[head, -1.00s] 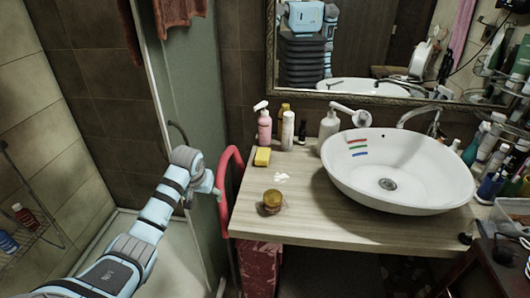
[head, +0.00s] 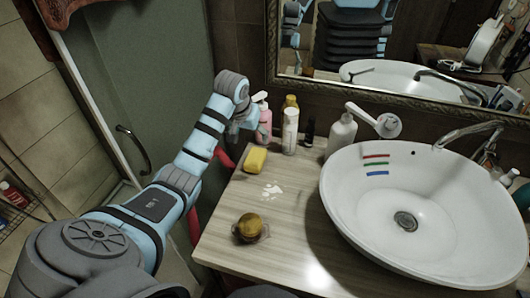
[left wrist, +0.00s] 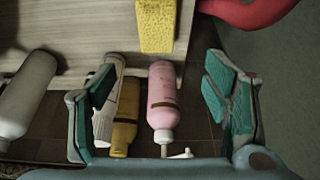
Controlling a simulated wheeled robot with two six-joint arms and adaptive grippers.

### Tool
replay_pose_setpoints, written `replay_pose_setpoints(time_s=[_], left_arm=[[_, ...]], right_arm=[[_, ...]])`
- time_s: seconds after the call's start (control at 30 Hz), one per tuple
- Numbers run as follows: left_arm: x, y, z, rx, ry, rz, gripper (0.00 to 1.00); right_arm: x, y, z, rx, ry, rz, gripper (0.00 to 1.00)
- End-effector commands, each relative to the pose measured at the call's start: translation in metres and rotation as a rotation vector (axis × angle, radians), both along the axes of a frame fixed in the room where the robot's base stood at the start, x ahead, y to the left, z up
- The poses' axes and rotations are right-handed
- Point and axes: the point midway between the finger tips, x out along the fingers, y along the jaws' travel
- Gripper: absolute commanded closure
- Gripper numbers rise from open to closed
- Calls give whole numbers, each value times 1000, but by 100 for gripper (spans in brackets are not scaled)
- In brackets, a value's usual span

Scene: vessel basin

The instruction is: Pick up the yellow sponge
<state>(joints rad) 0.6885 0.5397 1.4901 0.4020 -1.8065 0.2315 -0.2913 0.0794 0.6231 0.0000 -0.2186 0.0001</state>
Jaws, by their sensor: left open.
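The yellow sponge (head: 255,160) lies on the wooden counter near its left edge, in front of the bottles. In the left wrist view the sponge (left wrist: 157,25) shows at the top middle, beyond the fingertips and cut off by the frame edge. My left gripper (head: 248,116) is above the counter's back left, beside the pink bottle, apart from the sponge. In the left wrist view the left gripper (left wrist: 160,85) has its teal-padded fingers spread wide with nothing held between them. My right gripper is in neither view.
A pink bottle (head: 264,124), a yellow bottle (left wrist: 126,115) and a white bottle (head: 290,130) stand behind the sponge. A round brown-gold object (head: 248,228) sits in front, with white smears (head: 271,191) between. The white basin (head: 345,215) fills the right. A red rail (left wrist: 250,10) is beside the counter.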

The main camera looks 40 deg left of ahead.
Motion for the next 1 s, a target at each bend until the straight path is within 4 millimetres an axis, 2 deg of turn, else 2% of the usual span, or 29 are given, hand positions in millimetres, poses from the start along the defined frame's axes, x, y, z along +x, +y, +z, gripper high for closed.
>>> replay_pose_setpoints(time_s=[0.2,0.37,0.6,0.7,0.87,0.9,1.0], left_arm=[[20,5,-56,-3,5,0,30],[29,8,-79,-1,4,-1,30],[44,6,-120,-2,5,1,30],[48,8,-129,1,4,0,30],[48,8,-127,2,2,-1,30],[48,8,-127,2,2,-1,32],[48,8,-127,1,3,0,48]], right_arm=[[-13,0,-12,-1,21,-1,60],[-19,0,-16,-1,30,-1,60],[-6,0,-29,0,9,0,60],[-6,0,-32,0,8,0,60],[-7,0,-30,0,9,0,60],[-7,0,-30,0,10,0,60],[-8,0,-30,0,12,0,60]])
